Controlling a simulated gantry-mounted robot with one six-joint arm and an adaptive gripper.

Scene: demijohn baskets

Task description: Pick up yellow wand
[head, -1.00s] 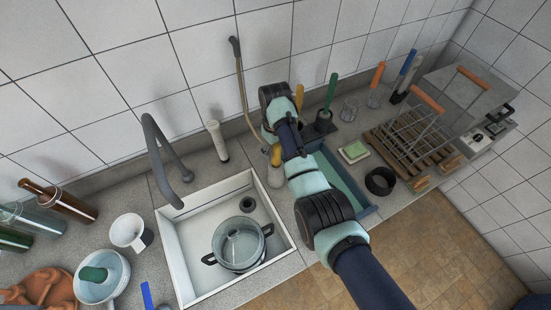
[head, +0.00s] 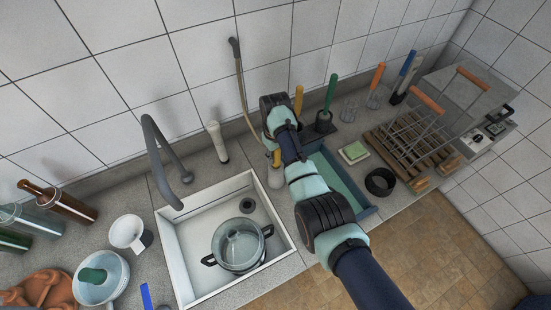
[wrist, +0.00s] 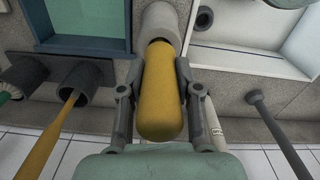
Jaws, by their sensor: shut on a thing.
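A thick, rounded yellow wand (wrist: 160,95) fills the space between my gripper's fingers in the wrist view. My gripper (wrist: 158,72) is shut on it, one finger on each side. The wand's far end meets a pale round holder (wrist: 162,22); whether it sits inside cannot be told. In the head view the yellow wand (head: 276,158) shows just above the pale holder (head: 275,179), beside the sink's back right corner. My gripper's fingers are mostly hidden there by my arm. A second, slimmer yellow stick (head: 299,97) stands behind my wrist; in the wrist view it rises from a dark cup.
The white sink (head: 182,262) with a glass pot (head: 239,246) lies left of my arm. A blue tray (head: 330,171) lies under and right of it. A green-handled tool (head: 332,90), glasses and a dish rack stand further right. A hose hangs on the wall behind.

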